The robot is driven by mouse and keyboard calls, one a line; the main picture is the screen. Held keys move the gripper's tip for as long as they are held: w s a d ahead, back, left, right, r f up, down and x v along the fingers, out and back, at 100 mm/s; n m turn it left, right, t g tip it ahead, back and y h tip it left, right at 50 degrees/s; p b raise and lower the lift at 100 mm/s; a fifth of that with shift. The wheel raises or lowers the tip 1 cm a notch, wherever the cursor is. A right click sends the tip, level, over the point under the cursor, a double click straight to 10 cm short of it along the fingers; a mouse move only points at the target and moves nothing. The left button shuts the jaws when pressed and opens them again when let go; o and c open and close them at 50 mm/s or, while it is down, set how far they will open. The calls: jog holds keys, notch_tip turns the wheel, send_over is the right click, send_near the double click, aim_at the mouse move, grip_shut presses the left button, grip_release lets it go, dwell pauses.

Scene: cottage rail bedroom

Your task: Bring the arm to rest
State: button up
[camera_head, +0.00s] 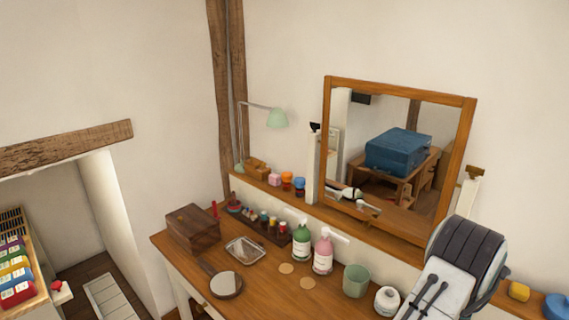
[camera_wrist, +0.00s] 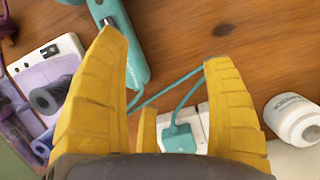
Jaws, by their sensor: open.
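A teal cord and a teal plug (camera_wrist: 178,138) in a white block show beyond the fingers, over a wooden surface. In the head view my arm rises at the lower right, in front of the dresser (camera_head: 255,300). The gripper's fingers cannot be made out there.
In the wrist view, a teal handled device (camera_wrist: 125,50) lies beyond the left finger and a white jar (camera_wrist: 294,122) at right. In the head view, a green bottle (camera_head: 301,243), pink bottle (camera_head: 323,254), green cup (camera_head: 356,281) and framed mirror (camera_head: 335,130) stand left of my arm.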

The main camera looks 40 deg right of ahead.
jog(key=w+a+r+n+t+h, duration=0.1)
jog(key=w+a+r+n, duration=0.5)
jog(key=a, duration=0.7)
jog(key=w+a+r+n+t+h, duration=0.1)
jog(key=w+a+r+n, duration=0.5)
jog(key=a+r, duration=0.3)
jog(key=w+a+r+n+t+h, duration=0.1)
jog(key=w+a+r+n, duration=0.5)
jog(key=a, duration=1.1)
jog(key=shift+w+r+t, duration=0.4)
jog(key=shift+w+r, duration=0.4)
jog(key=shift+r, duration=0.05)
jog(key=shift+d, duration=0.1)
